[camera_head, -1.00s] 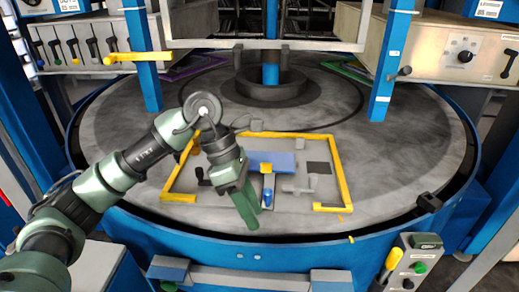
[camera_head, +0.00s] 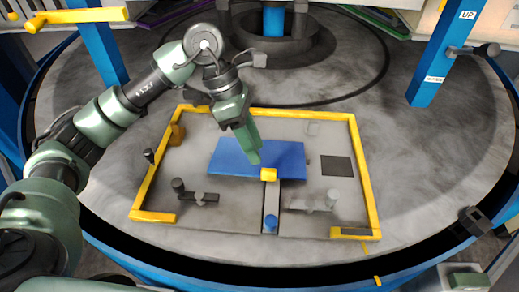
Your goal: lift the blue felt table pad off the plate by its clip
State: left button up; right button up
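The blue felt pad (camera_head: 288,157) lies on the grey plate (camera_head: 235,218) inside a yellow frame (camera_head: 367,185). A small yellow block, seemingly its clip (camera_head: 268,174), sits at the pad's front edge. My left gripper (camera_head: 254,158) points down over the pad, with its green fingertips just left of and behind the clip in the picture. They seem apart from the clip, but their height over the pad is hard to judge. The fingers overlap in this view, so the gap between them does not show. The gripper hides part of the pad's back edge. My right gripper is not in view.
A grey bar with a blue knob (camera_head: 270,222) stands in front of the clip. Grey clamps stand at front left (camera_head: 195,195) and front right (camera_head: 318,203). A dark square (camera_head: 337,166) lies right of the pad.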

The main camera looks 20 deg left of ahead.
aim_at(264, 169)
pick_arm(q)
jog(key=p+x, duration=0.2)
jog(key=x, duration=0.3)
jog(key=shift+s+d+f+p, duration=0.1)
jog(key=shift+s+f+p, duration=0.1)
jog(key=shift+p, duration=0.1)
jog(key=shift+d+f, duration=0.1)
jog(key=shift+f, duration=0.15)
grip_shut()
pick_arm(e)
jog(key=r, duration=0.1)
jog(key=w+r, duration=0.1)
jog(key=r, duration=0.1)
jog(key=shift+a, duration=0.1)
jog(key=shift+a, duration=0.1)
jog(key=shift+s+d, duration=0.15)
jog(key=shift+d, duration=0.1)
